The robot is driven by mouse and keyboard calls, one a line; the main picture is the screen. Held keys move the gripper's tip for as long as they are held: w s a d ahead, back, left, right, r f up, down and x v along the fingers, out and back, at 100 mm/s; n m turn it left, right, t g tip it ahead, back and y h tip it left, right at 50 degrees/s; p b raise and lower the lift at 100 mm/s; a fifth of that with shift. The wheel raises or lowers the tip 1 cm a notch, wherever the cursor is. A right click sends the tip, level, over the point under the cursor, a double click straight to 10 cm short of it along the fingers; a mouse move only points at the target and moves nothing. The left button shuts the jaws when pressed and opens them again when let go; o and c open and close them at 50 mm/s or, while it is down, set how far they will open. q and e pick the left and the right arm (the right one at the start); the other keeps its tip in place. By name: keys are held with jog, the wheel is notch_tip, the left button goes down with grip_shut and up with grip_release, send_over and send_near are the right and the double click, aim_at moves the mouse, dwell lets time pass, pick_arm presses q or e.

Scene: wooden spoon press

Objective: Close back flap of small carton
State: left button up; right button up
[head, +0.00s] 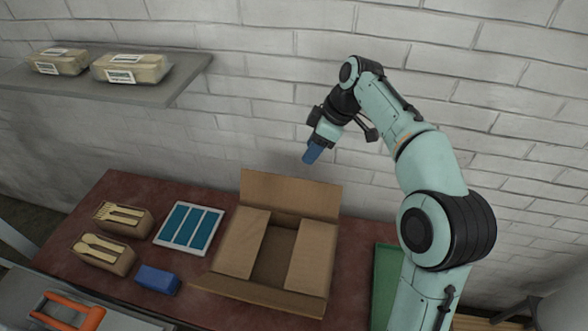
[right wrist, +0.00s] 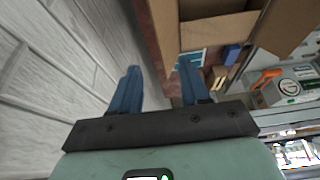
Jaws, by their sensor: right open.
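The small carton (head: 272,257) stands on the table, open at the top. Its back flap (head: 290,193) stands up along the far edge. The left and right flaps lie inward with a dark gap between them, and the front flap (head: 258,294) hangs outward. My right gripper (head: 311,155) is above and behind the back flap, near the wall, apart from the carton. In the right wrist view its blue fingers (right wrist: 158,75) are spread and empty, with the carton (right wrist: 218,30) at the upper right. My left gripper is out of view.
On the red-brown table (head: 150,195) are a box of wooden forks (head: 122,217), a box of wooden spoons (head: 103,253), a white tray with blue strips (head: 188,229) and a blue block (head: 157,280). A green tray (head: 386,285) lies right. A brick wall is close behind.

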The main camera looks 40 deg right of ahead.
aim_at(290, 181)
jog(key=b+x, duration=0.2)
jog(key=x, duration=1.1)
jog(key=shift+a+f, duration=0.1)
jog(key=shift+f, duration=0.05)
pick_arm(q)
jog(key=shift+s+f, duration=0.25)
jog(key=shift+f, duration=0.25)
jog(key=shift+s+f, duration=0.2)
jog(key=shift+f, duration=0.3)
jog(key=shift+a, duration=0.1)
pick_arm(e)
jog(key=shift+s, duration=0.1)
grip_shut()
